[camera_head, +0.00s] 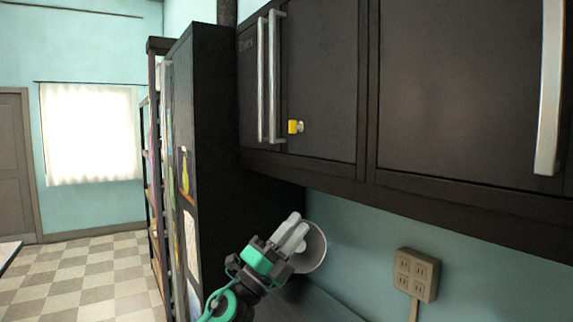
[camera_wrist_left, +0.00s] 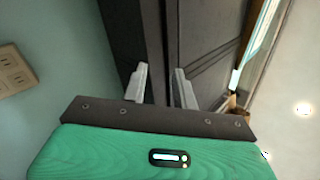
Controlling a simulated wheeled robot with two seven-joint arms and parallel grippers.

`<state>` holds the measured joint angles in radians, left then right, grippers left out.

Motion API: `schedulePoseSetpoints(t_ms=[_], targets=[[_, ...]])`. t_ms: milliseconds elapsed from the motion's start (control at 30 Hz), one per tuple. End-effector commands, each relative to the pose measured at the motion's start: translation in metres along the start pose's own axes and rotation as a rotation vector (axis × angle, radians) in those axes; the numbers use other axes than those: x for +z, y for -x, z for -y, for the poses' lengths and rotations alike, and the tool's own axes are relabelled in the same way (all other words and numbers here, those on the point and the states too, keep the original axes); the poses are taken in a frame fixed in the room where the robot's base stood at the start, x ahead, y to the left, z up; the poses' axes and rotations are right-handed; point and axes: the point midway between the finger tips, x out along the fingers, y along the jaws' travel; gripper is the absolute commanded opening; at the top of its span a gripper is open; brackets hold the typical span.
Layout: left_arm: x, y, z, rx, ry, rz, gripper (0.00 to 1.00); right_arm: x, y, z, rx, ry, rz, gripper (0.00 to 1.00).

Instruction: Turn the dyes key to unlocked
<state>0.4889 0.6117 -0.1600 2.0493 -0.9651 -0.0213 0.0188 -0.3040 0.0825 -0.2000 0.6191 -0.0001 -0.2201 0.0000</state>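Which way the key is turned is too small to tell. My left gripper (camera_head: 296,222) is below the cabinet and below the key, apart from both, with its fingers pointing up. In the left wrist view its two fingers (camera_wrist_left: 160,82) stand apart with nothing between them. The key cannot be made out there. My right gripper is in neither view.
A second dark cabinet door (camera_head: 470,90) with a long metal handle is at the right. A tall dark cabinet side (camera_head: 220,140) stands left of the gripper. A round pale metallic thing (camera_head: 314,248) is just behind the gripper. A socket box (camera_head: 416,274) is on the wall.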

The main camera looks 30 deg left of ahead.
Motion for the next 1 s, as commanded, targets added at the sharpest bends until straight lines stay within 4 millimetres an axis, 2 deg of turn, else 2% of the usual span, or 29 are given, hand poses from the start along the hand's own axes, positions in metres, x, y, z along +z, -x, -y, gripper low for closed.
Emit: schedulePoseSetpoints(t_ms=[33,200,267,400,533,733,867,1000], targets=[[0.002,-0.016,0.017,-0.023,-0.091,-0.072,0.28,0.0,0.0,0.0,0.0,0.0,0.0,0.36],[0.007,-0.053,0.057,-0.033,-0.4,-0.305,0.28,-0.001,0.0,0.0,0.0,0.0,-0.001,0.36],[0.012,-0.063,0.069,-0.018,-0.51,-0.376,0.28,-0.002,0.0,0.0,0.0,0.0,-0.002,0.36],[0.037,-0.08,0.095,0.059,-0.763,-0.51,0.28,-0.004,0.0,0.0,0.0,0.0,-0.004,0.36],[0.073,-0.087,0.121,0.177,-0.972,-0.59,0.28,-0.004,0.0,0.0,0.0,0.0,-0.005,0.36],[0.129,-0.084,0.158,0.368,-1.177,-0.635,0.28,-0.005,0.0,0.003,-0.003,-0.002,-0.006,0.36],[0.15,-0.079,0.172,0.446,-1.234,-0.639,0.28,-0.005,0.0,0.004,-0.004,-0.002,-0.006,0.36],[0.157,-0.081,0.175,0.476,-1.252,-0.642,0.28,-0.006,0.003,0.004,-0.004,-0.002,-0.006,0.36]])
